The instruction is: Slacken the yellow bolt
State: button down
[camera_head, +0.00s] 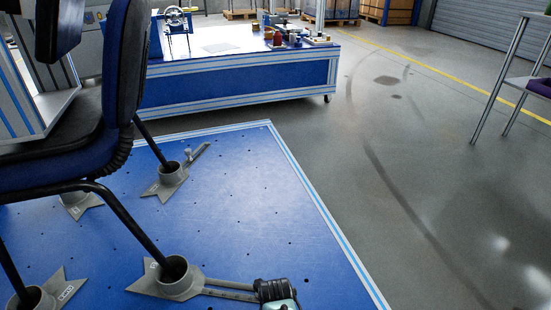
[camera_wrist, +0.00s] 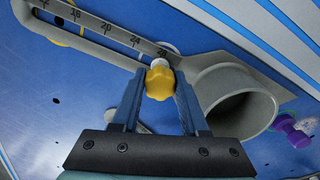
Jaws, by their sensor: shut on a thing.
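The yellow bolt (camera_wrist: 162,84) has a lobed knob head and a pale tip. It sits at the slotted, numbered arm of a grey foot clamp (camera_wrist: 235,98), close to the cup. My gripper (camera_wrist: 158,92) is shut on the yellow bolt, with one blue finger on each side of the knob. In the head view my gripper (camera_head: 276,291) is at the bottom edge, by the end of the near clamp's arm (camera_head: 232,289). The yellow bolt is hidden there.
A chair (camera_head: 75,150) stands with its legs in grey cups on a blue platform (camera_head: 265,195). A purple bolt (camera_wrist: 292,131) is right of the cup in the wrist view. Another yellow part (camera_wrist: 56,22) shows behind the slotted arm. The platform's right side is clear.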

jog(key=n, duration=0.4)
jog(key=shift+c, duration=2.2)
grip_release()
jog(key=m, duration=0.4)
jog(key=shift+p, duration=0.3)
